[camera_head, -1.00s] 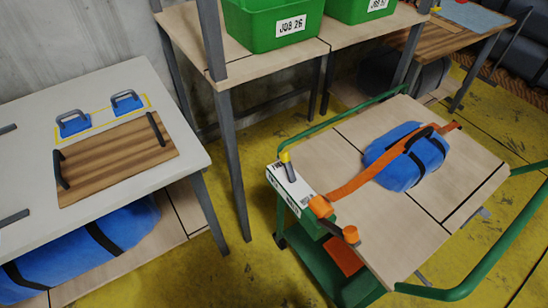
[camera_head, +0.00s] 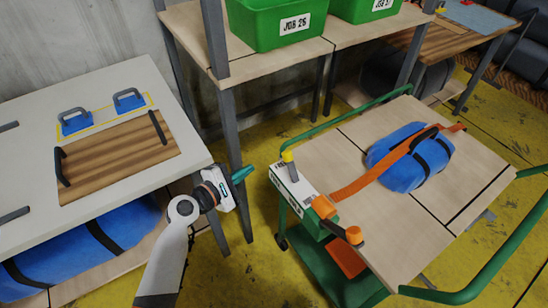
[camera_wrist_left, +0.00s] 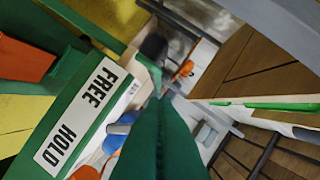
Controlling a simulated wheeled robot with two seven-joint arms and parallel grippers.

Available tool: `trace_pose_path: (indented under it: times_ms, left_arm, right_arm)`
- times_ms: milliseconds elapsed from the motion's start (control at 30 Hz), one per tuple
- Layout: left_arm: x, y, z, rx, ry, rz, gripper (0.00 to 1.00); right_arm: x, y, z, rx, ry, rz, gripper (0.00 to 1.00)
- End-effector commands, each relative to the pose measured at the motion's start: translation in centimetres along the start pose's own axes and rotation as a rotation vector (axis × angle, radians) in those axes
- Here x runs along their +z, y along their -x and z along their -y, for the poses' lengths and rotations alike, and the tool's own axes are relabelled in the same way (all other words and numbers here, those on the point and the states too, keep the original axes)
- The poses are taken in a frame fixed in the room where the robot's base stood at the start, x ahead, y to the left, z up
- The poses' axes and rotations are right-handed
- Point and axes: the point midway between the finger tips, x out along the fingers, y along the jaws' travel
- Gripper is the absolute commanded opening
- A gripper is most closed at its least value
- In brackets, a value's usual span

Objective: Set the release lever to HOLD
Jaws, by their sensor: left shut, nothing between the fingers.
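The release lever (camera_head: 291,167) has a yellow tip and a grey stem. It stands at the far-left end of a white-sided unit (camera_head: 286,187) on the cart's left corner. In the left wrist view a white label plate (camera_wrist_left: 80,113) reads FREE and HOLD; I cannot clearly make out the lever there or tell which word it is at. My left gripper (camera_head: 241,174), with green fingers, is shut and empty, to the left of the unit and apart from it. Its fingers also show in the left wrist view (camera_wrist_left: 160,120). My right gripper is not in view.
The green-framed cart (camera_head: 345,140) carries a blue bundle (camera_head: 405,172) under an orange strap (camera_head: 370,178). Orange strap fittings (camera_head: 324,207) sit beside the lever unit. A white table (camera_head: 110,85) stands left, and a shelf with green bins (camera_head: 265,25) stands behind.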

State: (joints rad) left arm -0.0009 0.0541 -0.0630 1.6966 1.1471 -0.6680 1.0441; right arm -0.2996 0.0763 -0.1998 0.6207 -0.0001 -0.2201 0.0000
Motion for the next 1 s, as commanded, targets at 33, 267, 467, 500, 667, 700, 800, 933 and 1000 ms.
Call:
trace_pose_path:
  times_ms: [33,267,467,500,667,700,800,933,1000]
  left_arm:
    - [0.0,-0.2,0.0,0.0,0.0,0.0,0.0]
    - [-0.1,-3.1,0.0,0.0,-0.001,-0.001,0.0]
    - [0.0,-7.5,0.0,-0.001,-0.001,-0.001,0.0]
    - [0.0,-8.3,-0.1,0.001,-0.001,-0.001,0.0]
    - [-1.3,-9.7,0.2,0.002,0.0,0.0,0.0]
    - [-1.9,-9.4,0.3,0.002,-0.001,0.0,0.0]
    - [-2.9,-9.0,0.2,0.001,-0.002,0.001,0.0]
    - [-3.6,-8.7,0.0,0.001,-0.001,0.001,0.0]
    - [-3.8,-8.7,0.0,0.001,-0.002,0.001,0.0]
  right_arm:
    - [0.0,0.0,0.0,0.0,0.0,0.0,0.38]
    - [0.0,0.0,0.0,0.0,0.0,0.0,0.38]
    - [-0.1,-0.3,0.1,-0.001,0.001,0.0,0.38]
    - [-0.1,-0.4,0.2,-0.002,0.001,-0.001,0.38]
    - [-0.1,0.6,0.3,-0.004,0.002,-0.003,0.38]
    - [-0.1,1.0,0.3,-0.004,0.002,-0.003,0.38]
    - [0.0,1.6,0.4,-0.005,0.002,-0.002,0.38]
    - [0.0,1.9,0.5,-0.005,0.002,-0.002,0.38]
    - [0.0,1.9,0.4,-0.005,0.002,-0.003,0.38]
